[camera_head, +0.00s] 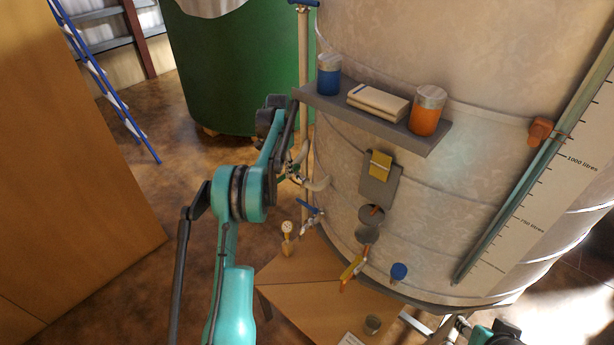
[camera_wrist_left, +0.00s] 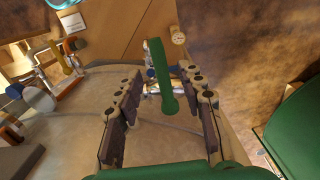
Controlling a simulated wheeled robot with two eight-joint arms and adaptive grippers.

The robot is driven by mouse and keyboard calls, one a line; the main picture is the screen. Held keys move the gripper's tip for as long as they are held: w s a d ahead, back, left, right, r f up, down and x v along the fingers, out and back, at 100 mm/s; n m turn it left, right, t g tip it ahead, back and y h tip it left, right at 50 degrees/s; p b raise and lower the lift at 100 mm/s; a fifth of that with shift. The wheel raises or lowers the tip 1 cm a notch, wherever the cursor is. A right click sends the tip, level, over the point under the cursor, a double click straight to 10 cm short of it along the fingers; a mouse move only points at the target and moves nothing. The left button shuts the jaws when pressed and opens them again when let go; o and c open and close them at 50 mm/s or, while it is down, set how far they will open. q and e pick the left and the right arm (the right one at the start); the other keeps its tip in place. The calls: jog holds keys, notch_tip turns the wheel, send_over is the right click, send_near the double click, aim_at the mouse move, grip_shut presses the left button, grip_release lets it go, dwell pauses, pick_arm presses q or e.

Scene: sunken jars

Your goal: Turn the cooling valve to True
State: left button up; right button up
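A green lever (camera_wrist_left: 165,85) shows in the left wrist view, lying lengthwise between the fingers of my left gripper (camera_wrist_left: 165,118). It may be the cooling valve's handle; no label shows. The fingers are wide apart, with gaps on both sides of the lever. In the head view my left gripper (camera_head: 309,172) is beside the left side of the big tank (camera_head: 480,80), and the green lever cannot be made out there. A blue-handled valve (camera_head: 309,207) sits lower, near the tank's foot. Part of my right arm shows at the bottom right; whether its gripper is open is unclear.
A shelf (camera_head: 330,104) on the tank holds a blue jar (camera_head: 329,76), a book (camera_head: 378,102) and an orange jar (camera_head: 427,111). A vertical pipe (camera_head: 303,60) stands behind my gripper. A wooden table (camera_head: 315,295) is below. A green vat (camera_head: 230,75) stands behind.

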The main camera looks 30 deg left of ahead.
aim_at(283, 175)
pick_arm(q)
notch_tip(283, 175, down, 2)
jog(key=shift+f+b, duration=0.1)
jog(key=shift+b, duration=0.25)
jog(key=shift+w, duration=0.1)
jog(key=shift+f, duration=0.2)
jog(key=shift+f+b, duration=0.85)
jog(key=shift+f, duration=0.2)
